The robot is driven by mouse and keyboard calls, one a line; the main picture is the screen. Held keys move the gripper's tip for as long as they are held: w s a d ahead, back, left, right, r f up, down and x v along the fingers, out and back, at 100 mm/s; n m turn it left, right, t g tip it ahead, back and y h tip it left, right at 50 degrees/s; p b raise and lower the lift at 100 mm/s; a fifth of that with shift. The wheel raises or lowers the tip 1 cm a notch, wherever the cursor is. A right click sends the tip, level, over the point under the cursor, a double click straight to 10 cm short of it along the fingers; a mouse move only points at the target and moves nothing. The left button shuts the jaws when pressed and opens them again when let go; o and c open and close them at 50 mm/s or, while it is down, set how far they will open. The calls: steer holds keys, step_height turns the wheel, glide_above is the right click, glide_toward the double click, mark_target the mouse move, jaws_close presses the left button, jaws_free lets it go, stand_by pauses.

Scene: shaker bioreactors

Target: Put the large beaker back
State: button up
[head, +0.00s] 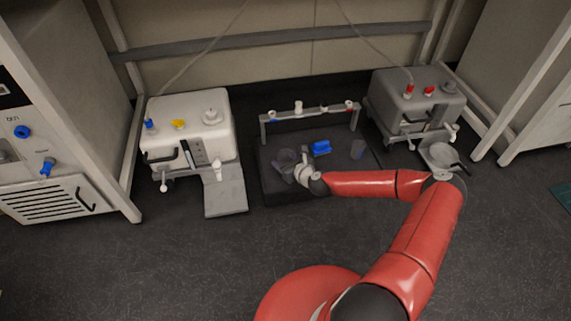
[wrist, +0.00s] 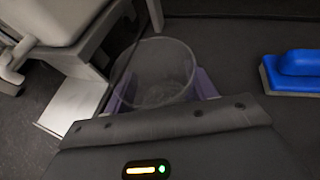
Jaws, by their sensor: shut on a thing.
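The large beaker (head: 286,158) is clear glass and stands over the left part of the dark tray (head: 280,193). It also shows in the wrist view (wrist: 160,62), roughly upright, with its open rim toward the camera. My gripper (head: 294,171) is shut on it, with a purple finger on either side in the wrist view (wrist: 163,88). The beaker's lower front is hidden by the gripper body. I cannot tell whether its base touches the tray.
A blue brush-like block (head: 321,147) and a smaller clear beaker (head: 358,149) are to the right on the tray. A low grey rail (head: 310,112) stands behind. A white machine (head: 188,125) with a grey plate (head: 226,198) is left; a grey machine (head: 415,98) is right.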

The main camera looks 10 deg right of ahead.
steer(key=shift+f, duration=0.35)
steer(key=o, duration=1.2)
